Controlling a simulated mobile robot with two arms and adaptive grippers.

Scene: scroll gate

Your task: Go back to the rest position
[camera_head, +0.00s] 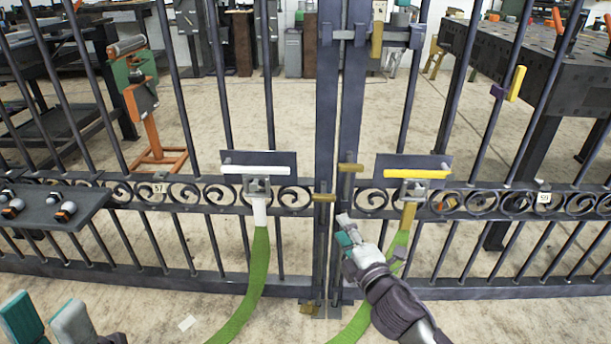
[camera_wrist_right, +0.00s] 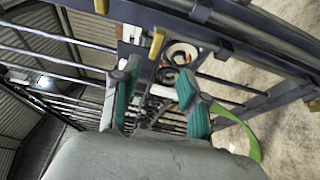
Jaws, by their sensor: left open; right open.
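A dark metal scroll gate (camera_head: 326,120) stands across the head view, with its two leaves meeting near the middle. My right gripper (camera_head: 348,228) is in front of the meeting bars, below the yellow handle on the right leaf. In the right wrist view its two teal-padded fingers (camera_wrist_right: 160,95) are apart with nothing held between them, and gate bars show beyond. My left gripper (camera_head: 50,322) is at the lower left corner of the head view, open and away from the gate. Its fingers are partly cut off by the frame edge.
A white handle (camera_head: 255,169) and a yellow handle (camera_head: 416,174) sit on the gate. Green straps (camera_head: 254,280) hang from them. A small dark shelf (camera_head: 48,210) with several round objects is at the left. An orange stand (camera_head: 155,140) and workbenches are behind the gate.

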